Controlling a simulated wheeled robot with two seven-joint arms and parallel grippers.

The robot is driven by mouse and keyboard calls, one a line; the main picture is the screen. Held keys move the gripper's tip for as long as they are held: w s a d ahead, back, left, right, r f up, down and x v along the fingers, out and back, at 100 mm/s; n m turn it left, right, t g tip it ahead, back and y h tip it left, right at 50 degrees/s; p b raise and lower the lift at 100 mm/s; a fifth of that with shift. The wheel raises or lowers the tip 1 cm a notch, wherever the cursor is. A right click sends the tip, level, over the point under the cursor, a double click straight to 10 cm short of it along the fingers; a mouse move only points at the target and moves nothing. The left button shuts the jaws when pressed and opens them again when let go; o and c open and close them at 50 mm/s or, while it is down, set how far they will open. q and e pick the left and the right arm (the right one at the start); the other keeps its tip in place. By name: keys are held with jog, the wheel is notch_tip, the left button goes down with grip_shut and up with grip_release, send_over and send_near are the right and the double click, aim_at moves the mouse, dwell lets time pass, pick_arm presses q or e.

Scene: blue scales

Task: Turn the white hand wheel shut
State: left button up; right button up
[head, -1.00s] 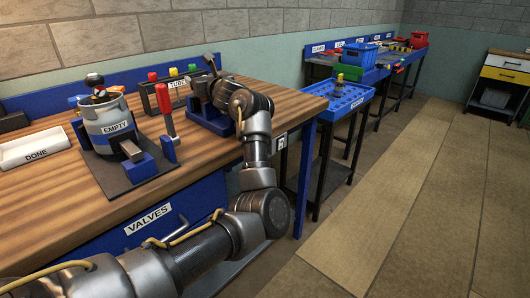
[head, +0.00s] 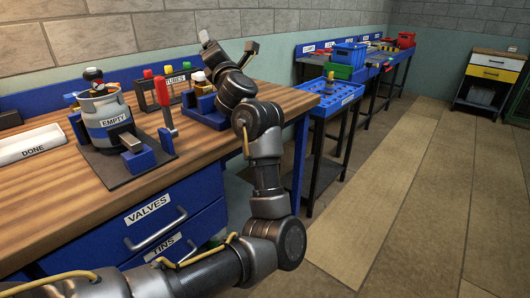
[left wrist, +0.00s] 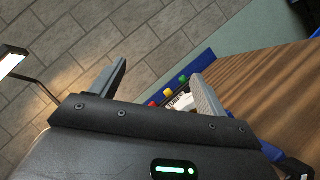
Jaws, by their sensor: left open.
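No white hand wheel can be made out clearly. A grey gas cylinder (head: 109,121) with a blue band marked EMPTY stands in a clamp on a dark plate on the bench; its top has a black knob and orange parts. A blue stand (head: 207,108) with small pale and brass-coloured parts is partly hidden behind my left arm. My left gripper (head: 228,44) is open and empty, raised above the bench's right end; its fingers also show apart in the left wrist view (left wrist: 160,88). My right gripper is not in view.
A red-handled lever (head: 164,95) stands beside the cylinder, in front of a rack labelled TUBES (head: 176,80). A white tray marked DONE (head: 33,146) lies at the left. A blue perforated tray table (head: 338,99) stands beyond the bench. The floor at right is clear.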

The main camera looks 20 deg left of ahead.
pick_arm(q)
jog(key=s+d+f+m+t+h, duration=0.3)
jog(key=d+f+m+h, duration=0.4)
jog(key=m, duration=0.8)
jog(key=s+d+f+m+t+h+b, duration=0.1)
jog(key=s+d+f+m+t+h, duration=0.2)
jog(key=f+m, duration=1.1)
jog(key=shift+s+d+f+m+t+h+b, duration=0.25)
jog(key=shift+s+d+m+h, duration=0.9)
jog(key=shift+d+h, duration=2.2)
jog(key=shift+w+d+y, duration=0.2)
jog(key=shift+d+y, duration=0.3)
jog(key=shift+y, duration=0.05)
